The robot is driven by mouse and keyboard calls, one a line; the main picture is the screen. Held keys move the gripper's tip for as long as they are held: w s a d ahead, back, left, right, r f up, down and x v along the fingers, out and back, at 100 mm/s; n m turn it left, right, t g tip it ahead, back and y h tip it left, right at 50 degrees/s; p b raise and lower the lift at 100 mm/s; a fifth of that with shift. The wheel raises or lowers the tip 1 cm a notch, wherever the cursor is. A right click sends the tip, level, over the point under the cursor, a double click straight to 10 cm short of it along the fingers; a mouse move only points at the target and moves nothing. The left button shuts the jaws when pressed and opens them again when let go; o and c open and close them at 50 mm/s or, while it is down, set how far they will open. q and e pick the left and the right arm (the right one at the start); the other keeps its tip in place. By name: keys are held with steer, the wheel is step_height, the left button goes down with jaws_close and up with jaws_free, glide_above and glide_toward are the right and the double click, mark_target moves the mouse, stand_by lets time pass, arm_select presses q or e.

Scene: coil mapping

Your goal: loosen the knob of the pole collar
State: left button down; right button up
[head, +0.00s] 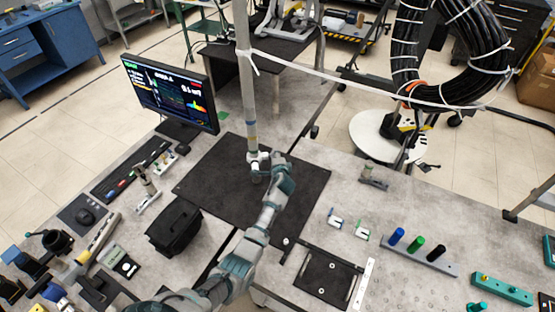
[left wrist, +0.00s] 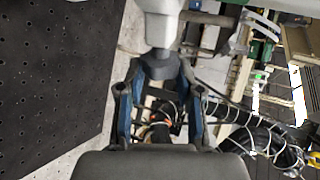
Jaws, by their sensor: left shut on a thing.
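A light grey pole (head: 247,95) stands upright from the black perforated mat (head: 215,180) on the table. The pale pole collar (head: 256,158) sits low on the pole. My left gripper (head: 268,160) reaches it from the right side. In the left wrist view, the fingers of my left gripper (left wrist: 158,72) stand on both sides of a dark grey knob (left wrist: 158,62) and are shut on it. The lighter collar body (left wrist: 160,25) lies beyond the knob. The knob's far side is hidden. My right gripper is not in view.
A monitor (head: 170,95) stands left of the mat, and a black case (head: 174,228) lies in front of it. A rack with coloured pegs (head: 420,252) is at the right. A black cable coil (head: 440,60) hangs behind the table. A white strap runs from the pole toward it.

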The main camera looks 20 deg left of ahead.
arm_select(q)
steer(key=shift+s+a+f, duration=0.15)
steer(key=shift+a+f, duration=0.05)
steer(key=shift+f, duration=0.15)
steer(key=c, duration=1)
jaws_free()
steer(key=shift+o, duration=1.3)
steer(key=shift+r, duration=0.1)
steer(key=shift+a+r, duration=0.1)
steer(key=shift+a, duration=0.05)
steer(key=shift+s, duration=0.1)
steer(key=v, duration=1.1)
steer(key=shift+s, duration=0.3)
steer(key=shift+r, duration=0.15)
